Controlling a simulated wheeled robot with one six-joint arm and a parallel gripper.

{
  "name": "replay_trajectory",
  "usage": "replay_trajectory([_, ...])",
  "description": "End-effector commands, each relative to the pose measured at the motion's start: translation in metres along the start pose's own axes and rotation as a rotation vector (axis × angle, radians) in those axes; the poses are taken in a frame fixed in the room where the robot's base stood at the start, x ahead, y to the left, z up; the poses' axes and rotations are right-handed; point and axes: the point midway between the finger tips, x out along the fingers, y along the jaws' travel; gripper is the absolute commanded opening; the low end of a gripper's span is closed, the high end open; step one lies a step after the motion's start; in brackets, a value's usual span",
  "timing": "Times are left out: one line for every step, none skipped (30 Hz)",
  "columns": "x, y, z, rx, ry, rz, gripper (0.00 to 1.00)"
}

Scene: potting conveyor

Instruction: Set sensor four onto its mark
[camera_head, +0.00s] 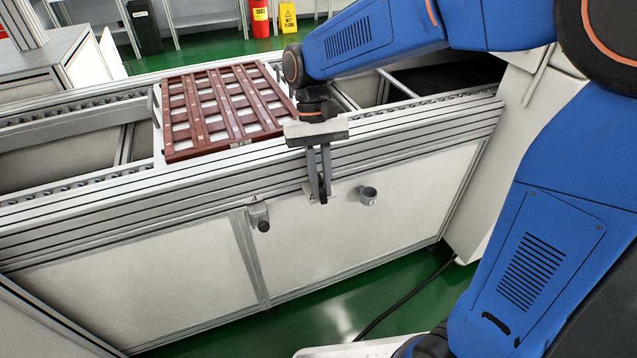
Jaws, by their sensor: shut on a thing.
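My gripper (319,193) hangs down in front of the conveyor's front side, its two grey fingers shut on a small dark thing (322,186). The fingers hide most of this thing, and I cannot read a number on it. A small white label (310,196) with a dark character shows on the panel just behind the fingertips. To the left, a grey cylinder with a dark end (260,216) sticks out from the front under another small marked label (254,198). To the right, a short grey round fitting (368,195) with a small label sits on the white panel.
A brown slatted pallet-like frame (222,108) lies on top of the conveyor (130,192), behind my gripper. A dark cable (400,300) runs over the green floor. The floor in front of the panels is otherwise mostly clear.

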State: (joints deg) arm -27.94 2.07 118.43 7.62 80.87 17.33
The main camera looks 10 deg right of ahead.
Motion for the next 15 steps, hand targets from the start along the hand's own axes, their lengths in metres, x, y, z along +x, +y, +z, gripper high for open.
replay_trajectory([-0.0004,0.0006,-0.0002,-0.024,0.001,0.011,0.0])
replay_trajectory([-0.0004,0.0012,-0.0002,-0.038,0.001,0.016,0.0])
replay_trajectory([-0.0004,0.0018,-0.0002,-0.054,0.001,0.023,0.0])
replay_trajectory([-0.0005,0.0022,-0.0001,-0.066,0.001,0.027,0.0])
replay_trajectory([-0.0005,0.0026,-0.0001,-0.077,0.001,0.032,0.0])
replay_trajectory([-0.0006,0.0031,-0.0002,-0.089,0.001,0.037,0.0])
replay_trajectory([-0.0006,0.0035,-0.0002,-0.097,0.001,0.041,0.0])
replay_trajectory([-0.0006,0.0038,-0.0003,-0.104,0.001,0.044,0.0])
replay_trajectory([-0.0006,0.0041,-0.0003,-0.113,0.001,0.047,0.0])
replay_trajectory([-0.0007,0.0043,-0.0003,-0.118,0.001,0.049,0.0])
replay_trajectory([-0.0007,0.0044,-0.0003,-0.121,0.001,0.051,0.0])
replay_trajectory([-0.0007,0.0045,-0.0003,-0.125,0.001,0.052,0.0])
replay_trajectory([-0.0007,0.0046,-0.0003,-0.127,0.001,0.053,0.0])
replay_trajectory([-0.0007,0.0046,-0.0003,-0.129,0.001,0.054,0.0])
replay_trajectory([-0.0007,0.0047,-0.0003,-0.13,0.001,0.054,0.0])
